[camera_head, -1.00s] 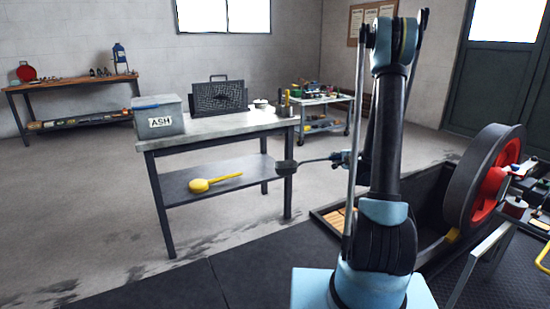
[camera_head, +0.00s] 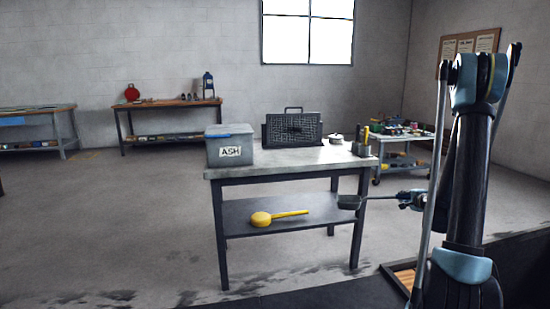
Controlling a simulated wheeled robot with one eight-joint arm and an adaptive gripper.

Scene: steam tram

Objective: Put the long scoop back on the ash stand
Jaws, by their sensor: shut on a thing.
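The long scoop (camera_head: 352,201) is dark, with a thin handle running right into my gripper (camera_head: 412,199). My gripper is shut on the handle, partly hidden behind my arm. The scoop's head shows in front of the right legs of the ash stand (camera_head: 280,168), below its top; I cannot tell the gap between them. The stand is a grey-topped table with a lower shelf (camera_head: 237,216). On its top stand a grey ASH box (camera_head: 229,147), a dark mesh panel (camera_head: 292,132), a small light pot (camera_head: 336,139) and dark holders (camera_head: 361,148).
A yellow ladle-like tool (camera_head: 277,216) lies on the lower shelf. A trolley with tools (camera_head: 402,134) stands behind right. A wooden bench (camera_head: 172,104) and another bench (camera_head: 37,110) line the back wall. The stand's front top has bare room. Floor left is clear.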

